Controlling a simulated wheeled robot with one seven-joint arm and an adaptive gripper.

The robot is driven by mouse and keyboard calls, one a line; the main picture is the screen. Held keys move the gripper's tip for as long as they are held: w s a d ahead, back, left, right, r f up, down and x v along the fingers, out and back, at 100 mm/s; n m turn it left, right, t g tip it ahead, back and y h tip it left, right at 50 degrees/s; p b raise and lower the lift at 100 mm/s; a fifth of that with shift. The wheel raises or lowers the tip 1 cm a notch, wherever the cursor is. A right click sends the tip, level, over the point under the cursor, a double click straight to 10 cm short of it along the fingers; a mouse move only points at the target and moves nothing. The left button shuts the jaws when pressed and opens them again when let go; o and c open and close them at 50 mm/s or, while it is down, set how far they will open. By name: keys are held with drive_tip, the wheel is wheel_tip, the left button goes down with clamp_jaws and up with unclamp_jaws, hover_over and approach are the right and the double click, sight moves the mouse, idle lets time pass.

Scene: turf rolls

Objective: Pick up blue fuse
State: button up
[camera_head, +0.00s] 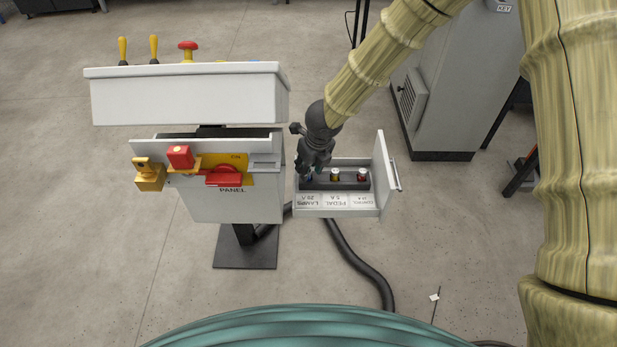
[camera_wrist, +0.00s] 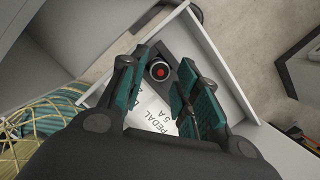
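My gripper (camera_head: 314,168) reaches down over the left end of the fuse row in the small open box. In the wrist view its teal fingers (camera_wrist: 161,76) stand apart, with nothing seen held between them. The blue fuse (camera_head: 308,178) shows only as a small blue patch just below my gripper, mostly hidden by it. I cannot tell whether the fingers touch it. The blue fuse cannot be made out in the wrist view.
The fuse box (camera_head: 340,212) has a raised lid (camera_head: 384,170) on its right and labels in front of the fuses. A control panel (camera_head: 232,205) with levers, a padlock and red parts stands at left. A grey cabinet (camera_head: 445,105) stands behind at right.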

drive_tip(key=shift+x, duration=1)
drive_tip(key=shift+c, duration=0.5)
clamp_jaws()
drive_tip(key=shift+r, duration=0.15)
wheel_tip(320, 180, up, 28)
drive_tip(key=p, duration=0.3)
